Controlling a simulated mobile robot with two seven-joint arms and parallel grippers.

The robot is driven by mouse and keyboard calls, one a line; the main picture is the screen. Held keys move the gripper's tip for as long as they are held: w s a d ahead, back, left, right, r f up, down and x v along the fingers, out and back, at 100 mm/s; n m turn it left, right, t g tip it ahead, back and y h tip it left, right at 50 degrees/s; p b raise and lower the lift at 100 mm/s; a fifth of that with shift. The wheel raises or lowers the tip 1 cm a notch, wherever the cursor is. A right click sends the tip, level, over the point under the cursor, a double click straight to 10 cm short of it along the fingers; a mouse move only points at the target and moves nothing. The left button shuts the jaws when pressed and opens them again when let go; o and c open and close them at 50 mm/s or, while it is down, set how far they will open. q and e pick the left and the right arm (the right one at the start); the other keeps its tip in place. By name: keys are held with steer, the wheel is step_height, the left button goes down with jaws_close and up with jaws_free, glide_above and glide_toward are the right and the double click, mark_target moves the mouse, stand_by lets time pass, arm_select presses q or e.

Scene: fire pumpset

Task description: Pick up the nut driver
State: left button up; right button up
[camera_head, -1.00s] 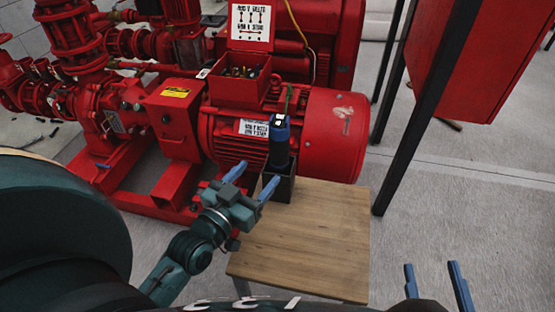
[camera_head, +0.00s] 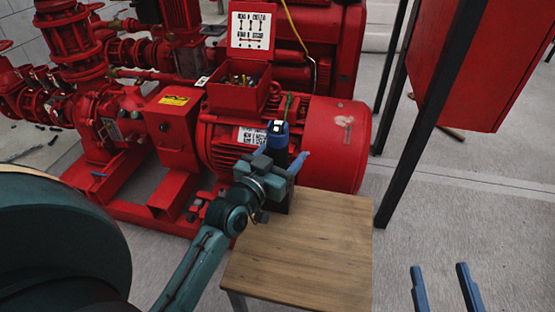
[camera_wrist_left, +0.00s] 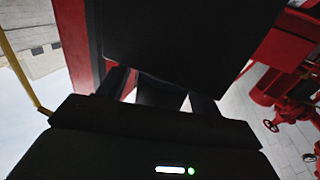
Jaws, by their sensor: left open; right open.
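A blue-and-black upright tool, which I take for the nut driver (camera_head: 278,129), stands in a dark holder (camera_head: 283,201) at the back of the wooden table. My left gripper (camera_head: 281,158) is open at the tool, with its fingers near either side of it. It hides much of the tool's lower part, and I cannot tell whether it touches. In the left wrist view a large dark body (camera_wrist_left: 180,40) fills the space before the fingers; I cannot tell which part it is. My right gripper (camera_head: 446,287) is open and empty at the lower right.
The wooden table (camera_head: 310,255) is bare in front of the holder. A red pump motor (camera_head: 335,140) stands close behind, with a red box (camera_head: 238,95) of small items on it. A red cabinet (camera_head: 475,65) on dark legs is at the right. Floor between is clear.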

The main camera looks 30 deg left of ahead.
arm_select(q)
steer(key=c, duration=1.1)
steer(key=shift+r, duration=0.1)
steer(key=shift+c, duration=0.2)
steer(key=shift+r, duration=0.1)
